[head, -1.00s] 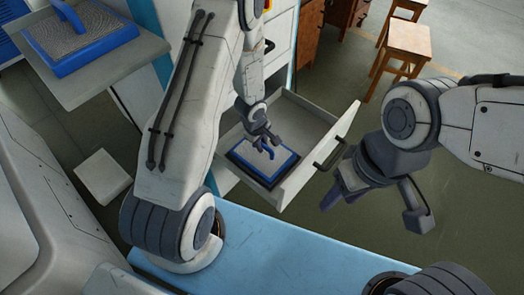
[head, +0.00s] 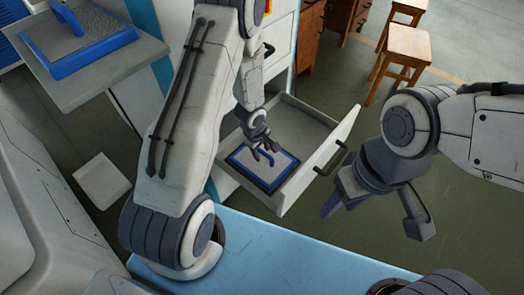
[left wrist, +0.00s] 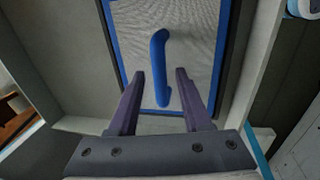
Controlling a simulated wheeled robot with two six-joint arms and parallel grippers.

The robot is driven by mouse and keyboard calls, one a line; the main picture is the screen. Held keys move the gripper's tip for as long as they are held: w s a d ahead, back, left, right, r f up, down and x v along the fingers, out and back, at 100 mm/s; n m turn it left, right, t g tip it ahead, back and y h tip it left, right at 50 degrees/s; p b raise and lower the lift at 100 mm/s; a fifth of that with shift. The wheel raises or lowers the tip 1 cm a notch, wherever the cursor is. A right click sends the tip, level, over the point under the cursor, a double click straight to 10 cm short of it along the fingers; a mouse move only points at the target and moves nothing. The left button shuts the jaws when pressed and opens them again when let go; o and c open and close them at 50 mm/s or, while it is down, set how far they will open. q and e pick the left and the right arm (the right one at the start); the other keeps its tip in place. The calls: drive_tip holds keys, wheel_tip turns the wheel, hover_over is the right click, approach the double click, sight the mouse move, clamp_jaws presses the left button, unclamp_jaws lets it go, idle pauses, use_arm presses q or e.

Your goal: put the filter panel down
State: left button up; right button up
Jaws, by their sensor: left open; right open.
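The filter panel (head: 278,166), a grey mesh plate in a blue frame with a blue bar handle, lies flat inside the open drawer, within a dark border. My left gripper (head: 263,148) is right over it with its fingers spread. In the left wrist view the panel (left wrist: 197,40) fills the top middle. The near end of its handle (left wrist: 161,70) shows between the two open fingers (left wrist: 160,78), which do not appear to press on it. My right gripper (head: 376,214) is open and empty, right of the drawer.
The open drawer (head: 312,118) has raised walls and a front with a dark handle. A similar blue-framed panel (head: 80,52) lies on a grey shelf (head: 130,62) at upper left. A blue surface (head: 285,255) is in front. Wooden stools (head: 408,42) stand at the back.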

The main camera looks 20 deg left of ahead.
use_arm(q)
wheel_tip(320, 180, up, 11)
drive_tip(key=s+p, duration=0.2)
drive_tip(key=p, duration=0.6)
wheel_tip(320, 180, up, 6)
drive_tip(key=m, duration=0.3)
hover_over(265, 165)
drive_tip(key=s+d+r+m+y, duration=0.1)
drive_tip(key=s+d+r+m, duration=0.4)
drive_tip(key=r, duration=0.3)
drive_tip(key=s+d+r+m+g, duration=0.1)
drive_tip(key=s+d+r+m, duration=0.2)
drive_tip(key=s+r+m, duration=0.2)
drive_tip(key=s+d+r+m+g+h, duration=0.1)
drive_tip(key=s+d+r+m, duration=0.3)
drive_tip(key=s, duration=0.7)
wheel_tip(265, 165, up, 2)
drive_tip(key=m, duration=0.4)
drive_tip(key=shift+s, duration=0.25)
drive_tip(key=shift+r, duration=0.15)
